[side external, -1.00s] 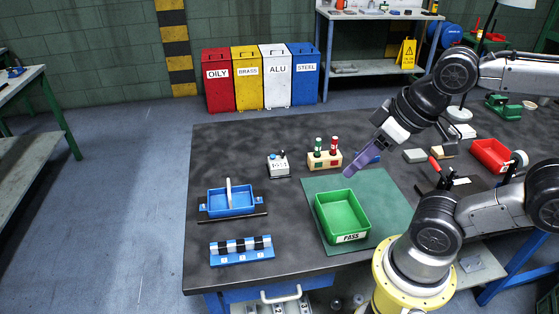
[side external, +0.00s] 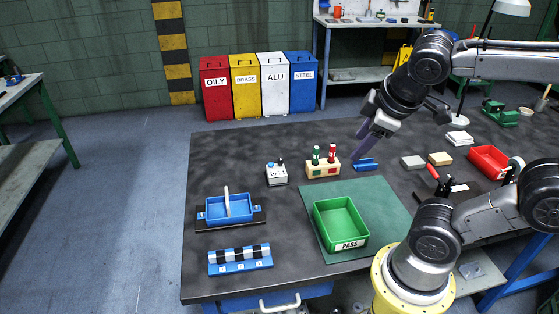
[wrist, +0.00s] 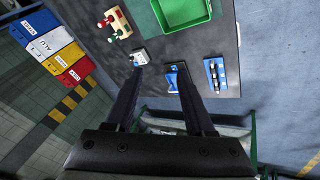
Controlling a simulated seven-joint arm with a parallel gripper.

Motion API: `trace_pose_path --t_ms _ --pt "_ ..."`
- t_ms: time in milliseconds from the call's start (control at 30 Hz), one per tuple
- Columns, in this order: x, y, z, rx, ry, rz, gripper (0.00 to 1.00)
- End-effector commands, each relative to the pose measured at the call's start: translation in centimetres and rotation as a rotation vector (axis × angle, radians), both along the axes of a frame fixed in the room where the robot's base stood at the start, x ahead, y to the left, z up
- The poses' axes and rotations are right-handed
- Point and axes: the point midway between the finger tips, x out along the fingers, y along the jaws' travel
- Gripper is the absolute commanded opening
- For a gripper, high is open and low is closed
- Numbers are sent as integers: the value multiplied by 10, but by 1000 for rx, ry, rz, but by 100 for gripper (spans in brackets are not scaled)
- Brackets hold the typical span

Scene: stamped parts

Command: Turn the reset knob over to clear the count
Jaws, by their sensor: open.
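The counter (side external: 277,174), a small light grey box with number windows on its front, stands on the dark table left of the wooden block. A blue knob (side external: 269,166) and a black part (side external: 280,162) stick up from its top; which way the knob is turned is too small to tell. The counter also shows in the wrist view (wrist: 140,57), near the tip of the left finger in the picture. My gripper (side external: 359,159) is to the right of the counter, clear of it. Its fingers are apart and empty in the wrist view (wrist: 160,67).
A wooden block (side external: 322,169) with green-topped and red-topped pieces stands between counter and gripper. A green PASS tray (side external: 341,243) sits on a green mat. A blue tray (side external: 228,210) with an upright handle and a blue rack (side external: 240,266) are at left. Table around the counter is clear.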

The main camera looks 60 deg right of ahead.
Motion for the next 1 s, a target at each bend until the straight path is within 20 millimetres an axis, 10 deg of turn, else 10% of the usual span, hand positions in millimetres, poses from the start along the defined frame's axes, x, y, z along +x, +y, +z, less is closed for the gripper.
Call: trace_pose_path --t_ms 367,700,1000 --pt "131 -74 -9 -692 519 405 54" --pt "253 -61 -111 -1144 897 821 54" --pt "261 -37 -210 -1225 1065 1031 54"
